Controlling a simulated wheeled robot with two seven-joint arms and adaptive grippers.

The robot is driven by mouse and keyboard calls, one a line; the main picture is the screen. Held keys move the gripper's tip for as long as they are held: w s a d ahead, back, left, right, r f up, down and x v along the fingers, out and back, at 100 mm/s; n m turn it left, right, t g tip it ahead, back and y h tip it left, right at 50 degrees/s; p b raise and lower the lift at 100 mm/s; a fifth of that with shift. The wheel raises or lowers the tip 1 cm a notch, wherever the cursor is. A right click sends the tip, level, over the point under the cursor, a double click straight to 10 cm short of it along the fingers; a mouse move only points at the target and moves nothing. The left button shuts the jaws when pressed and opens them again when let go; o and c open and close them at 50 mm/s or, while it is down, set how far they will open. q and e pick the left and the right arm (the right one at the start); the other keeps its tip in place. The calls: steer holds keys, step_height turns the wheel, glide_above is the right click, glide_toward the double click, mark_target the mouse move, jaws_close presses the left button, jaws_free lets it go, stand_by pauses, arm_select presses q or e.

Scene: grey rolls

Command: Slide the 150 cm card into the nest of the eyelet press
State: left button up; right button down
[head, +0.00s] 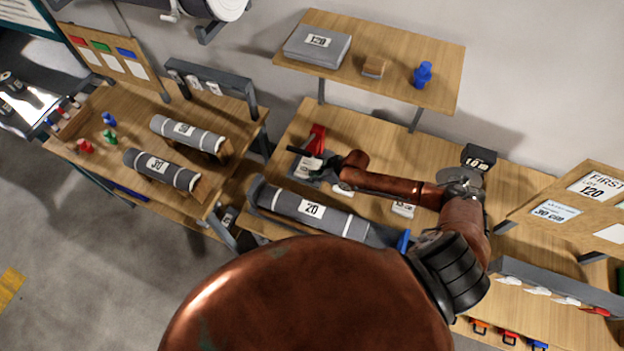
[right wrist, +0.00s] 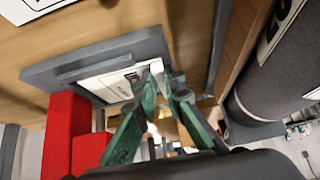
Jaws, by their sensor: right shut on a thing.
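The eyelet press (head: 316,139) is red with a grey base and stands on the middle bench. In the right wrist view its red body (right wrist: 68,125) is at the left, beside a grey plate-like nest (right wrist: 45,75). A white card (right wrist: 105,82) lies at the nest, its far edge under a grey bar; its print is too small to read. My right gripper (right wrist: 166,78) has green fingers shut on the card's near edge. I cannot tell if the card is fully seated. My left gripper is out of view.
A grey roll marked 120 or 20 (head: 310,209) lies along the bench front, close to my right arm. A small white card (head: 403,209) lies right of the press. A shelf (head: 390,82) overhangs the back. Two rolls (head: 160,168) lie on the left bench.

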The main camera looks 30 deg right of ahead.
steer(key=shift+w+d, duration=0.25)
steer(key=shift+w, duration=0.05)
steer(key=c, duration=1.9)
jaws_free()
steer(key=shift+c, duration=0.2)
steer(key=v, duration=1.2)
